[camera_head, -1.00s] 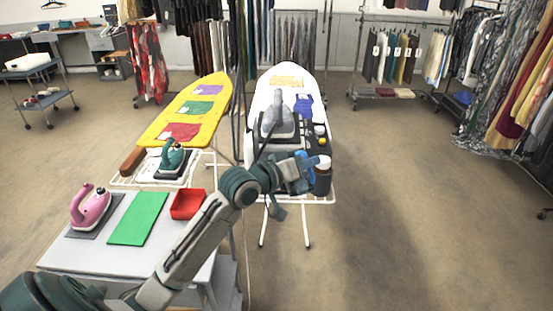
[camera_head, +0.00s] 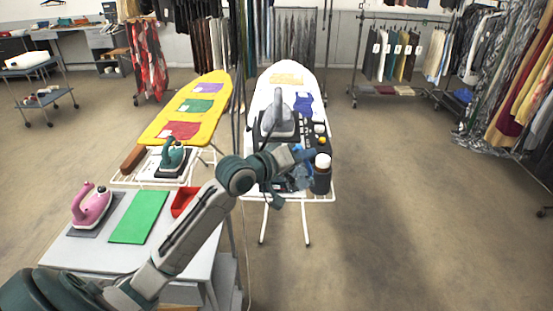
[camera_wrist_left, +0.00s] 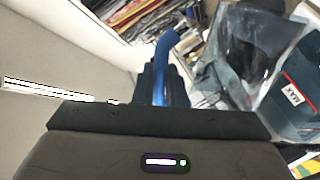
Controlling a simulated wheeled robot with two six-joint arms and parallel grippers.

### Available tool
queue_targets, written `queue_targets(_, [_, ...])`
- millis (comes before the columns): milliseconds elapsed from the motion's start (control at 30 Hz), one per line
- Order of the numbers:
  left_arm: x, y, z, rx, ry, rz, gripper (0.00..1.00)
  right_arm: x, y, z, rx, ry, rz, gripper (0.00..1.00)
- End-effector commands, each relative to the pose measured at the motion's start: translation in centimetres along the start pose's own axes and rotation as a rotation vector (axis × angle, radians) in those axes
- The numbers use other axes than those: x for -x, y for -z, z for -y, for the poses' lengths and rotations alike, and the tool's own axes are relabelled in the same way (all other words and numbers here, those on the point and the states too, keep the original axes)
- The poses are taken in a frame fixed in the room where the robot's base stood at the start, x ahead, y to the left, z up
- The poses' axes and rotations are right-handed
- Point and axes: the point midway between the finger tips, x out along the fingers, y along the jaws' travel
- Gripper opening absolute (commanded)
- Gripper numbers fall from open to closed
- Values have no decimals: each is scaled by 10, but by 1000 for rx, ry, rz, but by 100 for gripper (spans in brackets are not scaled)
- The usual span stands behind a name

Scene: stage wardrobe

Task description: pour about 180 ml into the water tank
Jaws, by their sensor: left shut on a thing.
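My left gripper (camera_head: 300,158) is over the near end of the white ironing board. It is shut on the blue handle (camera_wrist_left: 163,62) of a clear jug (camera_wrist_left: 245,55). The jug also shows in the head view as a pale blue see-through shape (camera_head: 301,178) beside the gripper, partly hidden by it. In the wrist view a label reading MAX with a red line (camera_wrist_left: 291,90) shows beside the jug, on what may be the water tank. The jug's water level and exact tilt cannot be told. My right gripper is out of view.
A grey iron (camera_head: 279,118) rests on the white board (camera_head: 268,88). The floor at right is clear.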

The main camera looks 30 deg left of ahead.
Motion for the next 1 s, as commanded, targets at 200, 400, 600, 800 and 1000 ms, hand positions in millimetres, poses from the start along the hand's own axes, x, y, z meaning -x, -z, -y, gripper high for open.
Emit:
queue_targets(200, [0,2,-1,11,-2,1,0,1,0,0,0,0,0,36])
queue_targets(400, [0,4,-2,23,-2,4,0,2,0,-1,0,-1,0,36])
queue_targets(600, [0,5,-2,36,-1,6,0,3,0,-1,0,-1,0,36])
queue_targets(800, [0,7,-3,50,-1,9,0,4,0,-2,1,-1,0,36])
queue_targets(1000, [0,10,-4,69,-1,12,0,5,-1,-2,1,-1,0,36])
